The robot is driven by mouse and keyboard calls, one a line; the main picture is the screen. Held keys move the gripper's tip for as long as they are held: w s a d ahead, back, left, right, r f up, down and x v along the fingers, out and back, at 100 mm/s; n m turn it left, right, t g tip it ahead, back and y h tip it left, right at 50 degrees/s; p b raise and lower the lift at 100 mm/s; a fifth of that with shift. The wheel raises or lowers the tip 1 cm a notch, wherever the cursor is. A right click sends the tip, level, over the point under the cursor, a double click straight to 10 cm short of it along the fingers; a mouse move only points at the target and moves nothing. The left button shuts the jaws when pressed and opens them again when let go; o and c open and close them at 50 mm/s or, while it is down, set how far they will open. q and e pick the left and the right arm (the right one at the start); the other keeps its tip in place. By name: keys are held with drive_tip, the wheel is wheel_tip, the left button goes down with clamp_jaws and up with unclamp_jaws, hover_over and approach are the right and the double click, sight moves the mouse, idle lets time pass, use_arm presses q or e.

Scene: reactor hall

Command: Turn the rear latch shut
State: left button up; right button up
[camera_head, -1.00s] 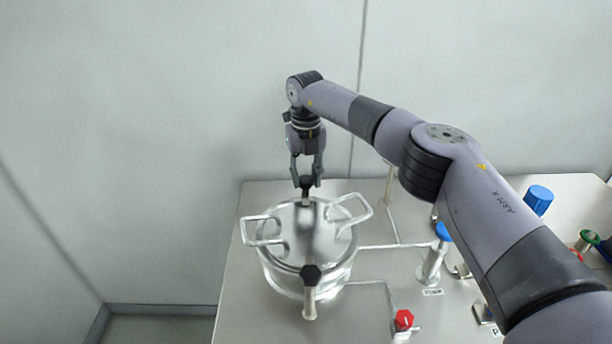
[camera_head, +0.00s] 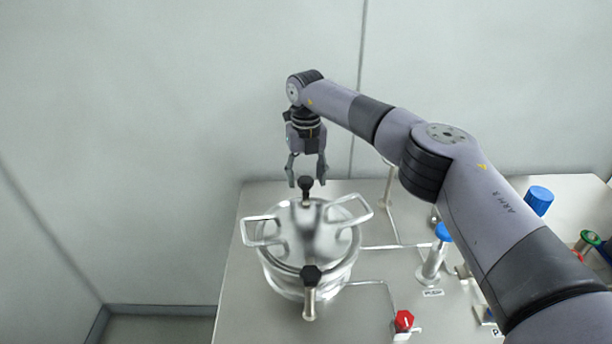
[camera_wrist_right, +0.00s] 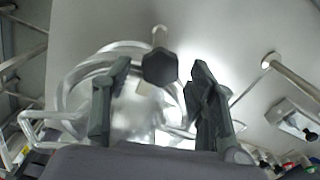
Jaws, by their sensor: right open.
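The steel pot (camera_head: 283,263) stands on the bench with its lid (camera_head: 300,232) on and a wire handle at each side. The rear latch (camera_head: 306,187) has a black knob at the far rim of the lid. The front latch (camera_head: 311,276) has a black knob at the near rim. My right gripper (camera_head: 307,184) is open, its fingers on either side of the rear knob and apart from it. In the right wrist view the rear latch's black knob (camera_wrist_right: 160,67) shows between the open fingers (camera_wrist_right: 160,75). My left gripper is not in view.
The bench (camera_head: 243,300) carries a red-knobbed valve (camera_head: 403,320), a blue-topped valve (camera_head: 442,232) and a blue cap (camera_head: 539,199) to the right. Thin pipes run right from the pot. A wall stands behind the bench.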

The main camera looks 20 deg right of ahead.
sight(306, 180)
wheel_tip(306, 180, up, 12)
idle(0.4)
drive_tip(key=shift+f, duration=0.15)
